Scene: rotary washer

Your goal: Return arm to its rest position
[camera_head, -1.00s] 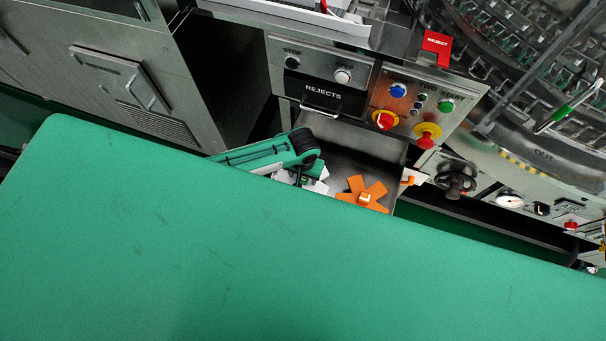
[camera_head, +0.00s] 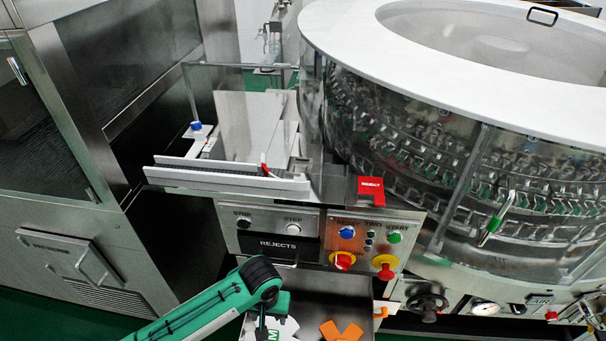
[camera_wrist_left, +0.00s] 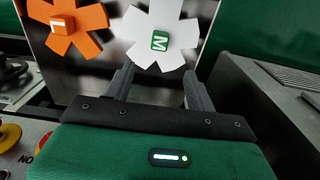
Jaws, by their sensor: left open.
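My left arm comes in from the lower left of the head view, and its gripper (camera_head: 270,318) points down over the open rejects drawer (camera_head: 325,288). In the left wrist view the two dark fingers (camera_wrist_left: 160,84) are apart with nothing held between them. A white star-shaped wheel (camera_wrist_left: 178,22) with a green M tag lies just beyond the fingertips. It shows partly under the gripper in the head view (camera_head: 284,328). An orange star-shaped wheel (camera_head: 341,331) lies to its right; it shows at left in the wrist view (camera_wrist_left: 88,22). My right gripper is not in view.
Above the drawer is a panel with buttons (camera_head: 347,232) and a black REJECTS plate (camera_head: 285,246). A white rail (camera_head: 225,179) and red REJECT block (camera_head: 370,189) stand above it. The round washer (camera_head: 450,130) fills the right; a steel cabinet (camera_head: 75,262) stands left.

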